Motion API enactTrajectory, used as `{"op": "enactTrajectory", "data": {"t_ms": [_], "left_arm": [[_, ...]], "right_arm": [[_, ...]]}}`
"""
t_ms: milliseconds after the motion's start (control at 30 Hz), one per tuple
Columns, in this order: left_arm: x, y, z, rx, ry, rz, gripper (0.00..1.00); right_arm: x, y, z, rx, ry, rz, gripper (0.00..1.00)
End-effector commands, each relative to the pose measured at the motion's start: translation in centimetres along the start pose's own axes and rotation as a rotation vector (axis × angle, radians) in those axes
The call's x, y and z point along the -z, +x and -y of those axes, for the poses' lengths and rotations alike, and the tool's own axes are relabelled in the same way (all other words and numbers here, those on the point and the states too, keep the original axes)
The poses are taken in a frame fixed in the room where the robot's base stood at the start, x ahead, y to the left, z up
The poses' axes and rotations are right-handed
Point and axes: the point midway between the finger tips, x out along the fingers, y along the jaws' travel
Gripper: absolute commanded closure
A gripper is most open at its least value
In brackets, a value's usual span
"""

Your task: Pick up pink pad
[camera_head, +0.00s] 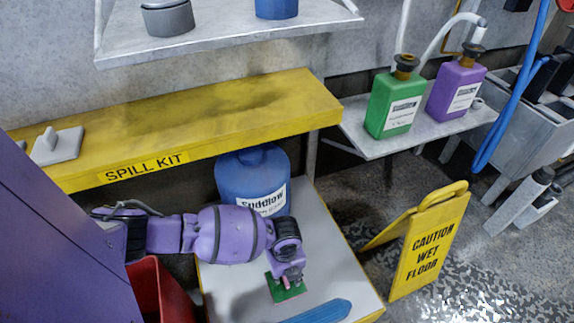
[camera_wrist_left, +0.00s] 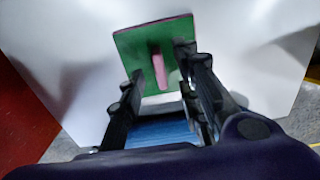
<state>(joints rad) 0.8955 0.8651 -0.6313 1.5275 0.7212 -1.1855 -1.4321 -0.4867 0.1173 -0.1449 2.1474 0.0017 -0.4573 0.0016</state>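The pink pad (camera_head: 291,293) lies on the pale low platform (camera_head: 235,290). It shows a green square face with pink along one edge. In the left wrist view the pad (camera_wrist_left: 130,45) has a pink upright handle (camera_wrist_left: 158,68) at its middle. My left gripper (camera_head: 287,281) is down at the pad and hides part of it in the head view. In the left wrist view its two fingers (camera_wrist_left: 160,65) are apart, one on each side of the handle, with gaps visible. My right gripper is not in view.
A blue object (camera_head: 322,311) lies on the platform near the pad. A blue drum (camera_head: 240,178) stands behind my arm under the yellow spill kit shelf (camera_head: 220,120). A grey handled pad (camera_head: 57,147) sits on that shelf. A red bin (camera_head: 160,290) is left; a wet-floor sign (camera_head: 430,245) is right.

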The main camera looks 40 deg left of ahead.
Motion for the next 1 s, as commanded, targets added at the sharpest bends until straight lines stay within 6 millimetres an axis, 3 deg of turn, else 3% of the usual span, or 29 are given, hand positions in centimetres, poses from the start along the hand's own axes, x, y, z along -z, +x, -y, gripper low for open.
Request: {"op": "enactTrajectory", "data": {"t_ms": [33, 167, 400, 633, 1000], "left_arm": [[0.2, 1.5, -0.1, -0.004, -0.001, -0.004, 0.69], [0.1, 2.9, -0.1, -0.003, -0.001, -0.002, 0.69], [0.1, 2.8, -0.1, 0.000, 0.000, 0.000, 0.70], [0.1, 2.8, -0.1, -0.001, 0.000, 0.000, 1.00], [0.1, 2.7, -0.1, 0.000, 0.000, 0.000, 1.00]], "right_arm": [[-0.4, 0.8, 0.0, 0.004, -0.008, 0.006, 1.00], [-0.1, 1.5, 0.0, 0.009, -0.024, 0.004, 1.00], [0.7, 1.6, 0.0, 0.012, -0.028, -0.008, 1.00], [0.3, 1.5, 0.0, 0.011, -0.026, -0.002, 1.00], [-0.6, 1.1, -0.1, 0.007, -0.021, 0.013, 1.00]]}}
